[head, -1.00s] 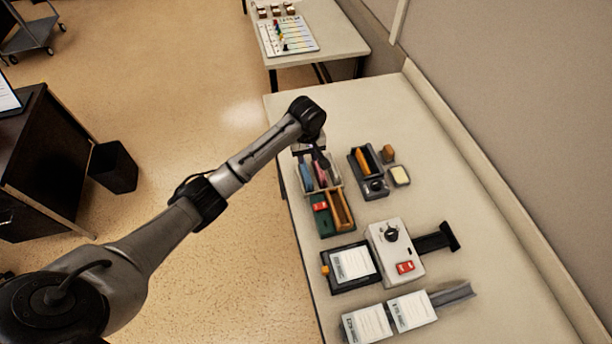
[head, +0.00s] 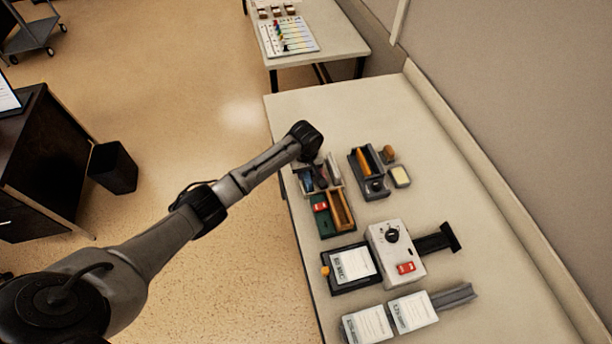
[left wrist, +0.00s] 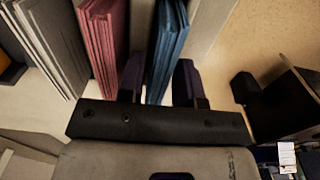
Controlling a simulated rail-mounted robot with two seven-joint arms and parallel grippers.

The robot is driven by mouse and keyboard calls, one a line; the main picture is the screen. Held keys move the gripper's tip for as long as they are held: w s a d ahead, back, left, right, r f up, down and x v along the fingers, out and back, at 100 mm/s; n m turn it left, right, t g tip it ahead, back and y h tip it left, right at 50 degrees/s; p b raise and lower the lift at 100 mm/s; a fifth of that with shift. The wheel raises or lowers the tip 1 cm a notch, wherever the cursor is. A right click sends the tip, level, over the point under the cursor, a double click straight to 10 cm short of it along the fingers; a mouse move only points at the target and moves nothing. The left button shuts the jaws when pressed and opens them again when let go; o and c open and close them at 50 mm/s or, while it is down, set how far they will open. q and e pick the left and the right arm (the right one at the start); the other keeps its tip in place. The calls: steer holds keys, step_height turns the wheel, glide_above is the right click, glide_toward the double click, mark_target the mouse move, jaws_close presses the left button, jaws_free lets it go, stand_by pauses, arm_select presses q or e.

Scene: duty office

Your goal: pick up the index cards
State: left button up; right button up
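Upright stacks that look like cards stand in a light divided holder (head: 339,179) on the long table. In the left wrist view a blue stack (left wrist: 168,45), a pink stack (left wrist: 103,42) and a grey stack (left wrist: 52,45) show side by side. My left gripper (left wrist: 160,80) is down at the holder, its two dark fingers on either side of the blue stack. A narrow gap shows beside the right finger, so it looks open. In the head view my left wrist partly hides the holder. My right gripper is not in view.
A green tray (head: 323,224) with a red item and a tan block adjoins the holder. A dark tray (head: 374,187) stands to its right. A grey device with a dial (head: 391,254) and white printed cards (head: 367,325) lie nearer. The table's right side is clear.

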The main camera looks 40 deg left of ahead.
arm_select(q)
jaws_close()
steer(key=shift+r, duration=0.1)
stand_by(0.3)
